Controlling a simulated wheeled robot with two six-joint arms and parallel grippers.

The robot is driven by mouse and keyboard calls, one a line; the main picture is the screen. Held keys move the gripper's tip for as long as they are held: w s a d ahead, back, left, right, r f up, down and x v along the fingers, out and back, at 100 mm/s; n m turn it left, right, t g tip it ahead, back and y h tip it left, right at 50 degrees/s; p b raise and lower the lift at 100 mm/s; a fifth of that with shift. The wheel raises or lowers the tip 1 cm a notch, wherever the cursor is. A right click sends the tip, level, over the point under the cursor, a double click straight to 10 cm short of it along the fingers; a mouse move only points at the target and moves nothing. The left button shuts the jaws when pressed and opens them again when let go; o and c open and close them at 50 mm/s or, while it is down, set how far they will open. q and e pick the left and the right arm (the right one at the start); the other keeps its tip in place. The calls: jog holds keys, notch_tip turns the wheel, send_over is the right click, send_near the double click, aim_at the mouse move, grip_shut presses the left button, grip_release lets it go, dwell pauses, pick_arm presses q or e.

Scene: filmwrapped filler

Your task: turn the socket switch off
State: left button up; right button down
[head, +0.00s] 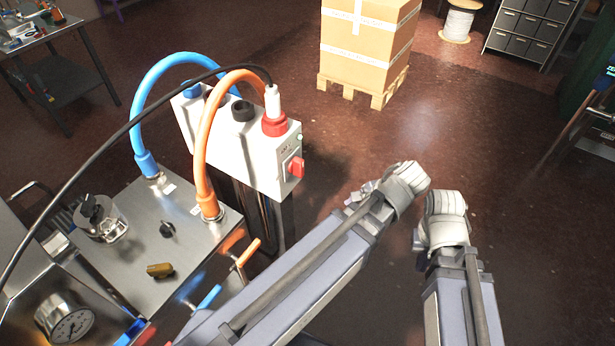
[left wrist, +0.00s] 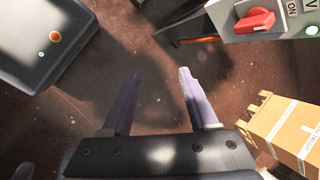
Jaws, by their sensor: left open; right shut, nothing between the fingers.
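The socket box (head: 262,152) is a pale grey box on a dark post. A red rotary switch (head: 296,167) sits on its front face; it also shows at the top right of the left wrist view (left wrist: 255,20), with ON lettering beside the knob. A white plug (head: 272,101) with a black cable sits in the red socket (head: 274,124). My left gripper (left wrist: 158,72) is open and empty, apart from the switch. In the head view its fingers are mostly hidden at the wrist. My right gripper (head: 420,242) is small beside its wrist, shut and empty, away from the box.
A metal machine (head: 135,250) with a gauge (head: 72,325) stands left of the box. Blue (head: 147,85) and orange (head: 203,140) hoses arch up around the box. A carton (head: 365,45) on a pallet (head: 370,92) stands behind.

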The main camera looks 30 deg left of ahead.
pick_arm(q)
jog(key=w+a+f+m+y+b, duration=0.65)
jog(key=a+b, duration=0.35)
jog(key=b, duration=0.2)
jog(key=m+y+b, duration=0.5)
jog(key=y+b, duration=0.1)
jog(key=b, duration=0.3)
send_near(303, 166)
jog(key=a, duration=0.2)
jog(key=shift+n, duration=0.25)
jog(key=shift+w+a+r, duration=0.1)
jog(key=shift+w+a, duration=0.05)
jog(key=shift+a, duration=1.8)
jog(key=shift+w+a, duration=0.1)
jog(key=shift+a, duration=1.9)
pick_arm(e)
notch_tip(303, 166, down, 24)
jog(key=shift+r, duration=0.1)
pick_arm(q)
grip_shut()
